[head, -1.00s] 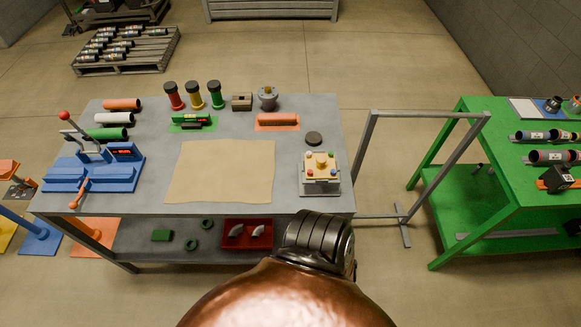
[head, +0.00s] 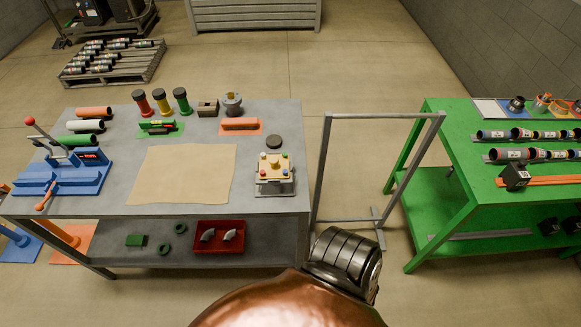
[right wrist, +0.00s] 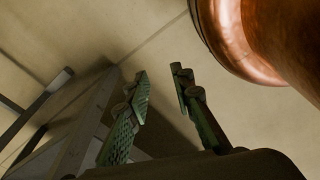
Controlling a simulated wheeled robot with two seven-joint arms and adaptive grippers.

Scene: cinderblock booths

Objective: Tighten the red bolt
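A small grey fixture with a yellow top (head: 275,168) stands at the front right corner of the grey table (head: 210,200). Small coloured bolt heads sit at its corners. They are too small in the head view for me to be sure which one is the red bolt. My right gripper (right wrist: 160,78) shows in the right wrist view. Its two green-padded fingers are apart with nothing between them, above bare floor. My left gripper is in no view.
A grey metal frame (head: 384,115) stands between the grey table and a green table (head: 432,150) on the right. A tan mat (head: 185,172), a dark round disc (head: 273,142) and a blue press (head: 65,178) are on the grey table. A red tray (head: 219,247) sits on its lower shelf.

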